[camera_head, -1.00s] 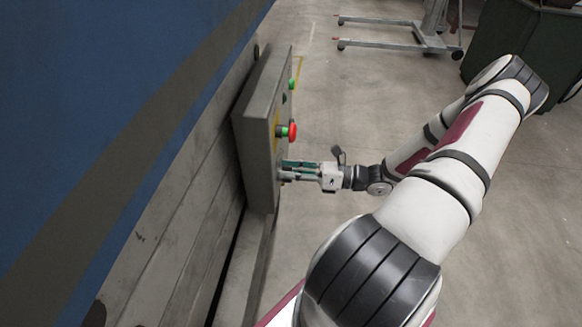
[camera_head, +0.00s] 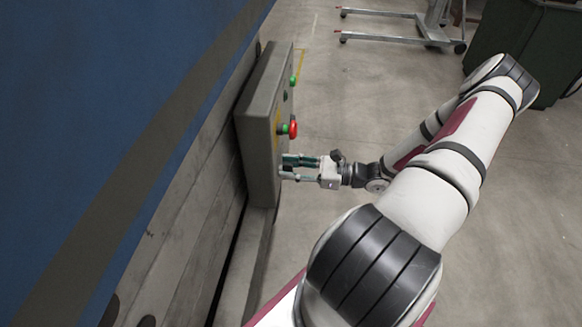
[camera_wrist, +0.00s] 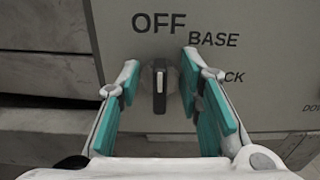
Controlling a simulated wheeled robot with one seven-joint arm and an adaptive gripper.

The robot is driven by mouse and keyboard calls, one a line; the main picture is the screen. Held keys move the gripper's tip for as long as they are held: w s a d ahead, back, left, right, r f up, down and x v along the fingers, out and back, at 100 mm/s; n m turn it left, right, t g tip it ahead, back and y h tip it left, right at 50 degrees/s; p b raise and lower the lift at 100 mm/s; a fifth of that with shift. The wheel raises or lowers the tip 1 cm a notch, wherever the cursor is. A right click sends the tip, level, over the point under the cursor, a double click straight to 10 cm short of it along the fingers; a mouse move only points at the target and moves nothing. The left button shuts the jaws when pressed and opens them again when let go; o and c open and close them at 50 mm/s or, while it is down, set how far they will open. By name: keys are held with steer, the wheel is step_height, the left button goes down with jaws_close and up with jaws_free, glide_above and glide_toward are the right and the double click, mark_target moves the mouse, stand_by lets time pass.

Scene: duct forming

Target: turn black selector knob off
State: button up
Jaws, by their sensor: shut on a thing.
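The black selector knob (camera_wrist: 160,86) shows in the wrist view on the face of a grey control panel (camera_head: 257,122). Its grip bar stands close to upright, with a pale line on it, below the printed word OFF. BASE is printed to the upper right, and a label ending in CK is partly hidden by the right finger. In the head view my gripper (camera_head: 286,166) is at the lower part of the panel face, and the knob is hidden there.
A red button (camera_head: 292,130) sits above my gripper on the panel, with a green button (camera_head: 293,81) higher up. A blue and grey machine wall (camera_head: 110,130) stands at left. A wheeled metal frame (camera_head: 410,35) and a dark green bin (camera_head: 520,50) stand far back. Open floor lies right of the panel.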

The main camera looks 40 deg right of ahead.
steer(key=shift+f, duration=0.15)
steer(key=o, duration=1.1)
steer(key=shift+c, duration=0.2)
steer(key=v, duration=1.2)
